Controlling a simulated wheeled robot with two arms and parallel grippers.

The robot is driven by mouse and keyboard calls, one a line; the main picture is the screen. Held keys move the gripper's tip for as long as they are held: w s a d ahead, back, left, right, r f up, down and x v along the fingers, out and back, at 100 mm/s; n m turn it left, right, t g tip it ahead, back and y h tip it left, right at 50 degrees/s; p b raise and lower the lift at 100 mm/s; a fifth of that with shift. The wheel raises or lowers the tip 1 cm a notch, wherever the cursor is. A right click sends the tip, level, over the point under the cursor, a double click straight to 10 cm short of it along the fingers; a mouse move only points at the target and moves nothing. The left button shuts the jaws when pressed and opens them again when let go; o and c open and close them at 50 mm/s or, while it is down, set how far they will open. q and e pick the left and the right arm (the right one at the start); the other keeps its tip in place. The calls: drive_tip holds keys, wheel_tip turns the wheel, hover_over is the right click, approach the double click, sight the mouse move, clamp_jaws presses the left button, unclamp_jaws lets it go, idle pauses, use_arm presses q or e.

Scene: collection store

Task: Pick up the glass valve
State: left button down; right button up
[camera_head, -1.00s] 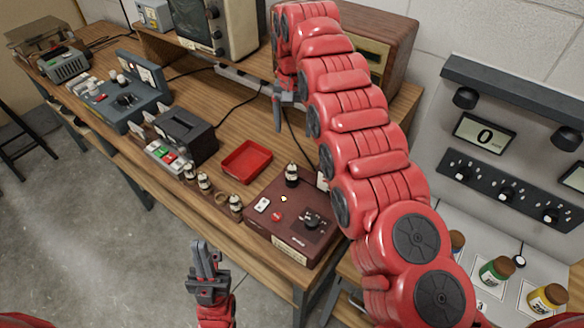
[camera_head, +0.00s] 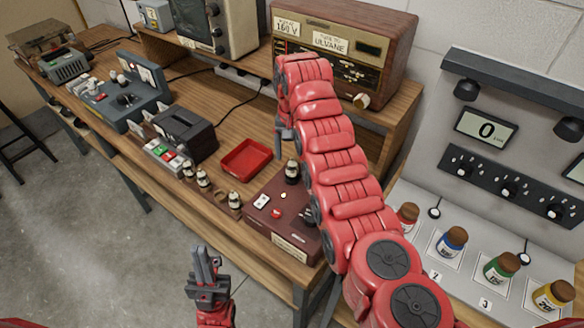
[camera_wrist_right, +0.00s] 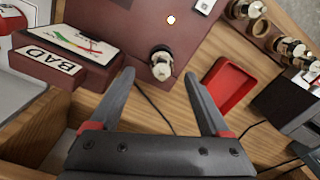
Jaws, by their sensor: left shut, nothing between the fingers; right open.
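A small glass valve (camera_head: 292,172) stands upright on the maroon tester box (camera_head: 262,229). In the right wrist view the valve (camera_wrist_right: 161,64) shows just ahead of the gap between my right fingertips. My right gripper (camera_head: 284,142) is open, empty and just behind the valve in the head view; the arm hides part of it. Other similar valves (camera_head: 203,179) stand in a row along the bench's front edge, left of the tester. My left gripper (camera_head: 204,252) is shut and empty, in front of the bench and apart from everything.
A red tray (camera_head: 246,159) lies behind the tester, left of my right gripper. A dark device with coloured buttons (camera_head: 187,136) stands further left. A meter marked BAD (camera_wrist_right: 70,45) is on the tester. A wooden radio (camera_head: 342,45) is on the back shelf; numbered bottles (camera_head: 452,242) stand at right.

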sight(292, 164)
drive_tip(key=shift+f, duration=0.4)
wheel_tip(292, 164, down, 4)
drive_tip(key=p, duration=0.2)
drive_tip(key=shift+w+p, duration=0.15)
drive_tip(key=shift+p, duration=0.2)
drive_tip(key=shift+f, duration=0.6)
drive_tip(key=shift+a, duration=0.1)
clamp_jaws()
